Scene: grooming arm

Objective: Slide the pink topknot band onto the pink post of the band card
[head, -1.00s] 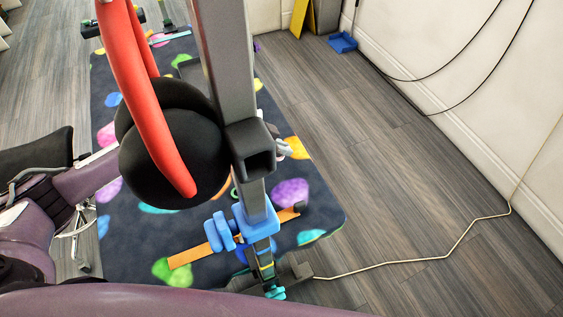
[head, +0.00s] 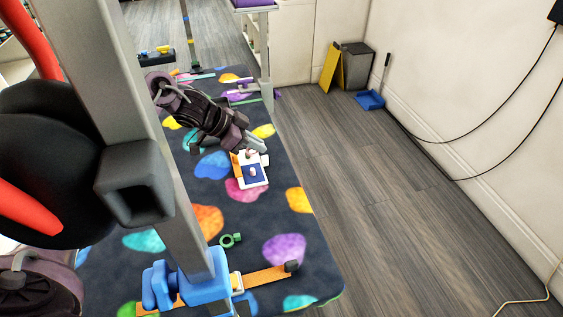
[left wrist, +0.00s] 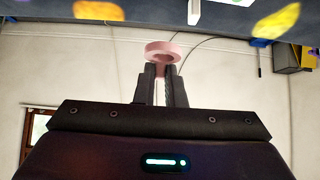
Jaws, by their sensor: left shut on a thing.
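My left gripper (head: 256,147) reaches in over the patterned mat, just beyond the band card (head: 240,177). The card is white with a blue panel and an orange edge strip. A small pale pink thing (head: 252,172) stands on its panel; I cannot tell whether it is the post. In the left wrist view, the left fingers (left wrist: 162,82) are shut on the pink topknot band (left wrist: 163,49), a ring held at the fingertips. In the head view the band (head: 249,154) is a small pink spot by the fingertips, apparently off the card. My right gripper is not in view.
A grey upright with a blue clamp (head: 180,287) and a black round pad (head: 45,170) with red straps block the left foreground. A green ring (head: 230,240) lies on the mat (head: 215,185). Bare floor (head: 400,220) lies to the right, with a blue dustpan (head: 370,99) by the wall.

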